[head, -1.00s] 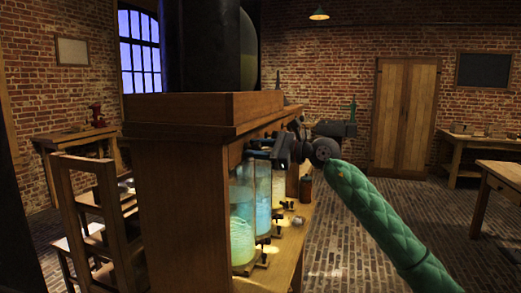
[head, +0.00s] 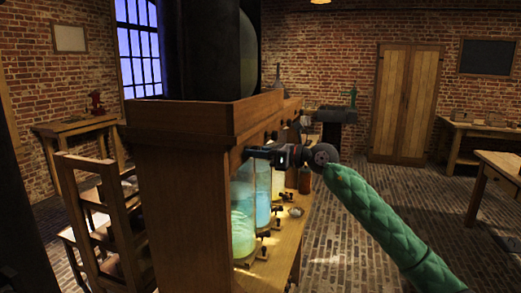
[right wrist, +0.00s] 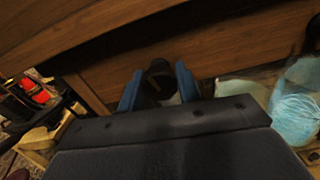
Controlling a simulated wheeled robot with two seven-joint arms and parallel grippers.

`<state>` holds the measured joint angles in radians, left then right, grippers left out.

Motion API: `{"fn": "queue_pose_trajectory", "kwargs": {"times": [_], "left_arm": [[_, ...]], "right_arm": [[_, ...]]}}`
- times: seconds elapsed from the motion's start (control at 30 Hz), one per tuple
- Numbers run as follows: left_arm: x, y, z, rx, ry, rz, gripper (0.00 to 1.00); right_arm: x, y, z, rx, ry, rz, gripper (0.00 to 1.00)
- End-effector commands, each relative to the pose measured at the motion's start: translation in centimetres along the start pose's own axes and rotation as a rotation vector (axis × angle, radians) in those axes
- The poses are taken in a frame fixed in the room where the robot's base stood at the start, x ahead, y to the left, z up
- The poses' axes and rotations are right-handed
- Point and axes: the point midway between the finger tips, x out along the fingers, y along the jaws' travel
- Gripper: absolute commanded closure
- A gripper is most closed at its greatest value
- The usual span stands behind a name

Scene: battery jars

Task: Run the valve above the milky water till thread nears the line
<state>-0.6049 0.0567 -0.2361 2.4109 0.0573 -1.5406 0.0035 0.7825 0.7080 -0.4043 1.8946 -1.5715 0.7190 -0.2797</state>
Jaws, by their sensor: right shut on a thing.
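Glass jars stand in a row under the wooden cabinet's (head: 185,200) overhang. The nearest jar (head: 243,222) holds cloudy pale-green water, and the one behind it (head: 263,200) holds bluer water. My right gripper (head: 250,152) is at the cabinet's front, above the nearest jar. In the right wrist view its two blue fingers (right wrist: 158,88) are shut on a dark valve knob (right wrist: 160,78) against the wood. A pale blue jar (right wrist: 296,105) shows at right there. The fingers hide the knob in the head view. I cannot make out a thread or a line. My left gripper is out of view.
More dark knobs (head: 272,135) run along the cabinet front. Small dark taps (head: 263,252) stand low by the jars on the wooden ledge. A brown bottle (head: 305,181) stands farther back. The brick floor at right is open.

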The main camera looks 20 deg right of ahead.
Motion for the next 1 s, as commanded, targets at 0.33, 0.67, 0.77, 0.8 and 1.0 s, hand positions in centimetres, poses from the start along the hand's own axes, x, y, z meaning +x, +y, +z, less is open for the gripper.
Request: {"fn": "queue_pose_trajectory", "kwargs": {"times": [0.33, 0.67, 0.77, 0.8, 1.0], "left_arm": [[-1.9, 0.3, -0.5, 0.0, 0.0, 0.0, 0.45], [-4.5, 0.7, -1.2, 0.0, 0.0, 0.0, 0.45], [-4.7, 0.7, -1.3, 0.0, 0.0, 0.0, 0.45], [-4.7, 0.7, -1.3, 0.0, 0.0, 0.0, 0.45], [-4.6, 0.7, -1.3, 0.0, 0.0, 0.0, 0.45]], "right_arm": [[0.0, 0.0, 0.5, 0.092, 0.001, -0.001, 0.88], [-0.1, -0.1, 0.4, 0.281, 0.0, -0.002, 0.87], [-0.1, -0.1, 0.1, 0.307, 0.0, -0.001, 0.87], [-0.1, -0.1, 0.1, 0.311, 0.0, -0.001, 0.88], [0.0, -0.1, 0.0, 0.312, 0.0, -0.001, 0.88]]}}
